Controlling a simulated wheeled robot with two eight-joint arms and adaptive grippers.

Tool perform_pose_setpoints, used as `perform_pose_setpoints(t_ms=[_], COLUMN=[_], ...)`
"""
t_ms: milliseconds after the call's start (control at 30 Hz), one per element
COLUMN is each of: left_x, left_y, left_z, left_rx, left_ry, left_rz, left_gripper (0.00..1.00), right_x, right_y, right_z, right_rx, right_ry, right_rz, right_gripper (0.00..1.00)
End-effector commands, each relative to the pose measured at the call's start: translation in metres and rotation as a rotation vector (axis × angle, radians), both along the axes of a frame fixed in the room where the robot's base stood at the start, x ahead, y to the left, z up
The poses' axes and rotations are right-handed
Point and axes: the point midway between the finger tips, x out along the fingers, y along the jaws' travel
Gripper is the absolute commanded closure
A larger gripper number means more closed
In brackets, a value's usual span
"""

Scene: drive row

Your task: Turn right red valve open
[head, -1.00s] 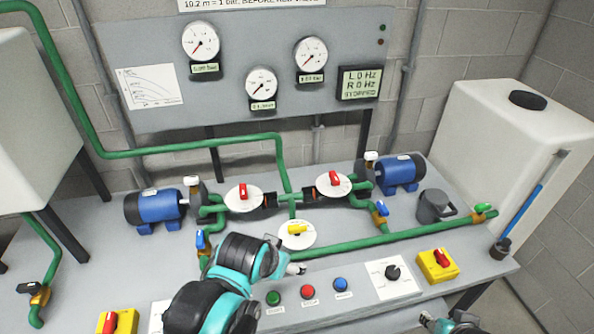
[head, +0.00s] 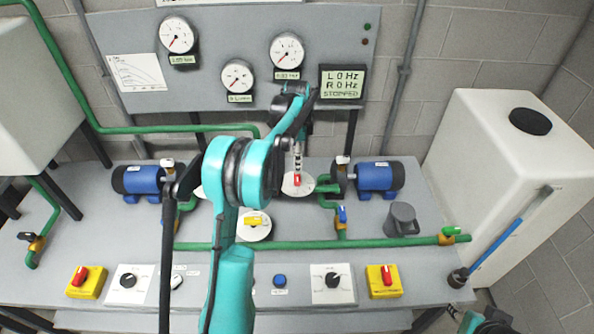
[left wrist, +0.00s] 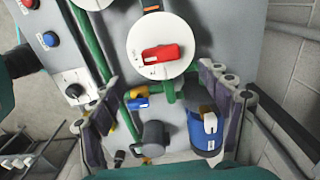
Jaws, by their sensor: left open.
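The right red valve has a red handle (head: 297,180) on a white round plate (head: 298,192). In the left wrist view the red handle (left wrist: 161,53) lies across its plate (left wrist: 140,36), beyond the fingers. My left gripper (head: 297,152) is in front of and above this valve in the head view. Its fingers (left wrist: 158,85) are spread wide and empty, and the handle is not between them. The left red valve is mostly hidden behind my left arm. A yellow valve handle (head: 253,221) sits on a lower plate. Only a piece of my right arm shows at the bottom right.
A blue motor (head: 376,178) and a grey jug (head: 402,219) stand right of the valve. A green pipe (head: 380,242) runs along the bench. The gauge panel (head: 215,85) is close behind my left gripper. A white tank (head: 470,160) stands at the right.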

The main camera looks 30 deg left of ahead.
Motion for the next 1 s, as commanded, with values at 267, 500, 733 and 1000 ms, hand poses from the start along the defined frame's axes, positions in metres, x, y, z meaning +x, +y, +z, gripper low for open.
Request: perform_pose_setpoints(t_ms=[267,500,733,1000], left_x=[0.002,0.002,0.002,0.002], left_y=[0.003,0.003,0.002,0.002], left_z=[-0.038,-0.072,-0.082,-0.081], left_rx=[-0.002,-0.003,-0.002,-0.002], left_ry=[0.008,0.006,0.006,0.006], left_rz=[-0.015,-0.014,-0.013,-0.013], left_gripper=[0.22,0.22,0.22,0.46], right_x=[0.000,0.000,0.000,0.000], right_y=[0.000,0.000,0.000,0.000], right_z=[-0.010,-0.019,-0.021,-0.020], right_rx=[0.000,0.000,0.000,0.000], right_ry=[0.000,0.000,0.000,0.000], right_rz=[0.000,0.000,0.000,0.000], right_gripper=[0.60,0.60,0.60,0.60])
